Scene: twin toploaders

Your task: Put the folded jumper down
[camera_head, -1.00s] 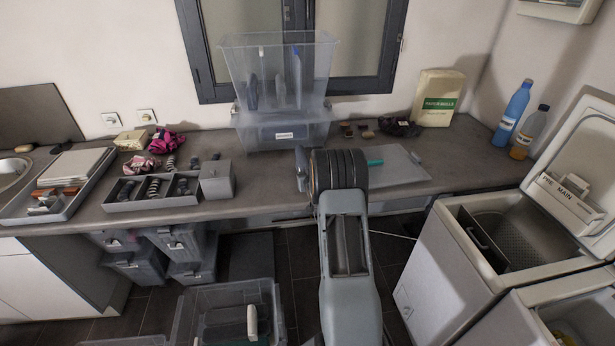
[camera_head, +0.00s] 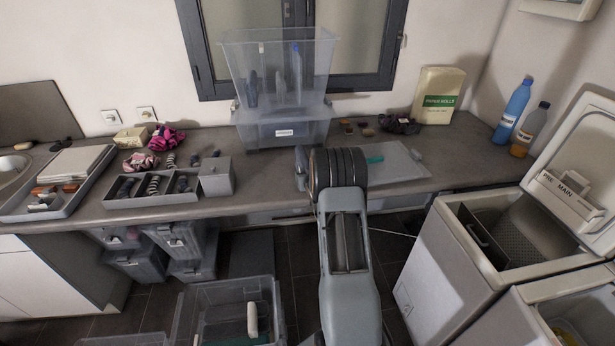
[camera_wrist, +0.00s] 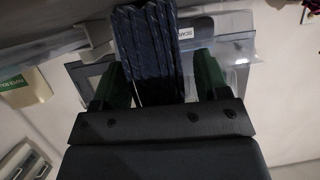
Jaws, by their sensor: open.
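In the wrist view a dark blue folded cloth (camera_wrist: 145,35), which looks like the folded jumper, stands upright between the two green fingers of my gripper (camera_wrist: 158,62). The fingers are open, with a gap on the right side; the left finger is close to the cloth, and I cannot tell if it touches. What the cloth rests on is hidden. In the head view my arm hides the gripper and this cloth. A clear tub (camera_head: 318,85) on the worktop holds several upright dark and pale items.
The tub sits on another labelled clear tub (camera_head: 310,134). A clear flat lid (camera_head: 400,170) lies right of my arm. The paper roll pack (camera_head: 437,97), blue bottle (camera_head: 514,108) and open toploader (camera_head: 510,235) are to the right. A grey divided tray (camera_head: 150,200) is to the left.

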